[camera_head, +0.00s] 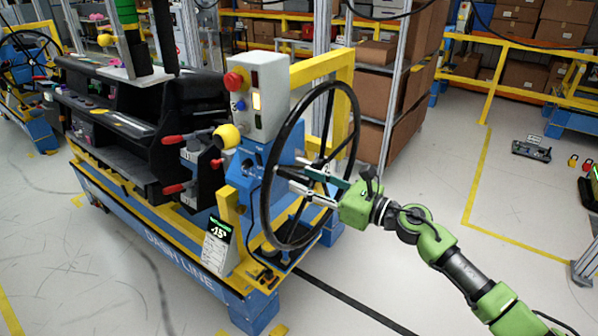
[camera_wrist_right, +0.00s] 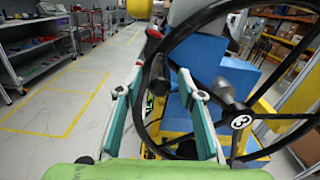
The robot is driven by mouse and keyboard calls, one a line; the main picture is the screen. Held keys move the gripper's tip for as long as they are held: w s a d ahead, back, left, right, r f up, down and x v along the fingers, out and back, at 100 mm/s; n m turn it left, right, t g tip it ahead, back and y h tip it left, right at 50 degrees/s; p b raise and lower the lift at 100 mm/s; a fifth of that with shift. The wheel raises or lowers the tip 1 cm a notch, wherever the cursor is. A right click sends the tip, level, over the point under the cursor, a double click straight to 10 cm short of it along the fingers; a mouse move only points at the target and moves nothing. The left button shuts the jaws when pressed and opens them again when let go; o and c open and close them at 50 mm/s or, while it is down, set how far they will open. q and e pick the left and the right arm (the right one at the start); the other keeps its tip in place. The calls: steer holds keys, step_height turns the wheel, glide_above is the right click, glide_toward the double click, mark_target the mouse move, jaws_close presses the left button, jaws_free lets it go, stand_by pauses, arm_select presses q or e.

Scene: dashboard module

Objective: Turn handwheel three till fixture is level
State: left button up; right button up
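The black handwheel (camera_head: 268,190) stands upright on the blue mount at the dash fixture's end. In the right wrist view its hub (camera_wrist_right: 241,121) is marked 3. My right gripper (camera_head: 298,175) reaches the wheel from the right. In the right wrist view its teal fingers (camera_wrist_right: 158,93) are apart, with the wheel's near rim showing between them; I cannot tell whether either touches it. The fixture (camera_head: 150,235) carries a black dashboard module (camera_head: 135,130). A small display (camera_head: 218,240) on it appears to read -15°. My left gripper is not in view.
A control box (camera_head: 262,90) with a red button stands above the wheel's left side. A yellow frame (camera_head: 340,70) and shelves of cardboard boxes (camera_head: 378,90) are behind. Open floor (camera_head: 420,270) lies to the right.

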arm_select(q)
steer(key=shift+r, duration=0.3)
arm_select(e)
steer(key=shift+x, duration=1.25)
jaws_close()
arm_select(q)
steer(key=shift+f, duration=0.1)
